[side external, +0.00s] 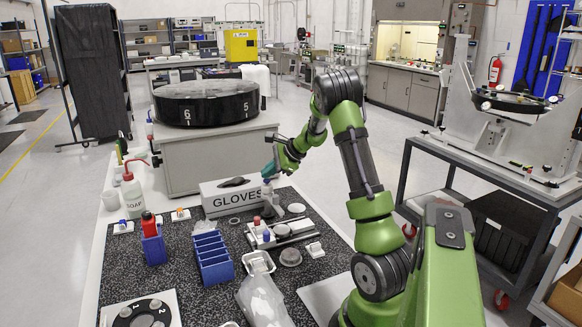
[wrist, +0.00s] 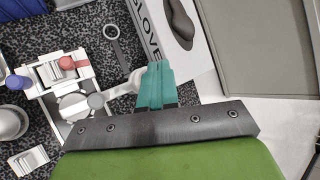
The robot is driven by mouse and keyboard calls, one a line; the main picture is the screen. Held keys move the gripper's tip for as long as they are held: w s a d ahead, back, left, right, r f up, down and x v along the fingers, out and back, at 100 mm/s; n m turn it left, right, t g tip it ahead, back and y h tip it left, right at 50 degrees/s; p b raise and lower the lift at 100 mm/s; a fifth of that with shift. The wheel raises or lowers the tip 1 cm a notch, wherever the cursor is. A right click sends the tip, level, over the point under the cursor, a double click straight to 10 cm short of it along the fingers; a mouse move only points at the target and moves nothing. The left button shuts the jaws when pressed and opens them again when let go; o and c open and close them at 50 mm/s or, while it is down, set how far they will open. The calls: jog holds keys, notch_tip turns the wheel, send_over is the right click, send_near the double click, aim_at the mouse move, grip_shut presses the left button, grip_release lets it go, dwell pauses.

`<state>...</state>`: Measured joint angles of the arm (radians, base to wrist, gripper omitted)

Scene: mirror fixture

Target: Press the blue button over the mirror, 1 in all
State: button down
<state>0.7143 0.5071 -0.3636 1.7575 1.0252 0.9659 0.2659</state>
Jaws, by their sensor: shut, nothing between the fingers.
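My gripper (side external: 269,168) has teal fingers and is shut and empty, pointing down above the bench near the glove box. In the wrist view the closed fingers (wrist: 159,72) overlap the edge of that box. A round dark disc (side external: 512,103), which looks like the mirror, sits in a grey fixture on a cart at the far right, well apart from my gripper. I cannot make out a blue button over it; small details there are too fine to tell. A blue cap (wrist: 15,82) and a red cap (wrist: 66,62) stand left of the fingers in the wrist view.
The white glove box (side external: 228,199) is just below my gripper. A large black numbered drum (side external: 206,103) stands behind. Open floor lies between bench and cart.

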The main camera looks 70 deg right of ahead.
aim_at(269, 180)
jog(key=shift+f, duration=0.35)
dwell(0.3)
jog(key=shift+r, duration=1.05)
jog(key=shift+r, duration=2.5)
